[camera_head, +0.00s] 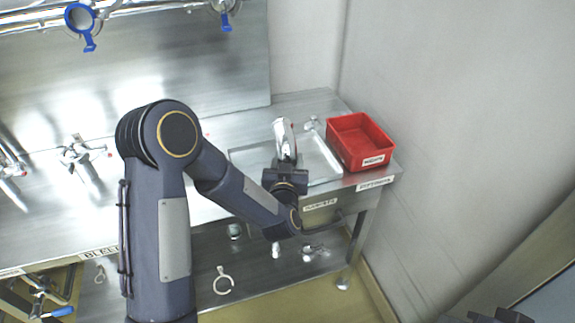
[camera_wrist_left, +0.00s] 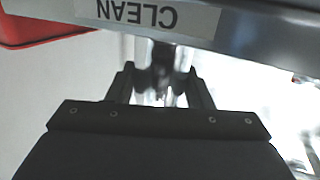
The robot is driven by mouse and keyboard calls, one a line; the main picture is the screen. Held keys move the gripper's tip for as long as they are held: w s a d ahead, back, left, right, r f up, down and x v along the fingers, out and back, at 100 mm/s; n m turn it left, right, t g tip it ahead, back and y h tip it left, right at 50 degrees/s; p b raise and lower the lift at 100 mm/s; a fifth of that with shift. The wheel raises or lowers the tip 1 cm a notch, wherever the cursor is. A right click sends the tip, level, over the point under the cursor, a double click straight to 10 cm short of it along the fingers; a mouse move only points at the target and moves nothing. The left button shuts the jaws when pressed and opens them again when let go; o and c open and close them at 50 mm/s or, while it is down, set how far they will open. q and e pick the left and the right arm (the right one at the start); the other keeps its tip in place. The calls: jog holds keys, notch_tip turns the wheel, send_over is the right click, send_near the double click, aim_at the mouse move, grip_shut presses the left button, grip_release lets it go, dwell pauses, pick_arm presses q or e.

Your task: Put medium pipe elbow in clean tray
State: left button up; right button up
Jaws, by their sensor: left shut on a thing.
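My left gripper (camera_head: 284,166) is over the front edge of the clean tray (camera_head: 328,166), a shallow metal tray on the steel counter. It is shut on a shiny metal piece, the medium pipe elbow (camera_head: 284,136), which sticks up and away from the jaws in the head view. The left wrist view shows the elbow (camera_wrist_left: 163,75) blurred between the fingers of the gripper (camera_wrist_left: 162,85). An upside-down CLEAN label (camera_wrist_left: 138,12) is on the metal edge beyond them. A dark part of my right gripper (camera_head: 502,316) shows at the bottom right, its jaws unclear.
A red tray (camera_head: 347,137) stands right of the clean tray, near the wall. Another metal fitting (camera_head: 312,123) is at the clean tray's back edge. Metal parts (camera_head: 82,164) lie on the left counter. A lower shelf (camera_head: 255,272) holds several fittings.

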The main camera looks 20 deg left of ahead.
pick_arm(q)
jog(key=shift+f, duration=0.7)
jog(key=shift+f, duration=0.15)
jog(key=o, duration=1.3)
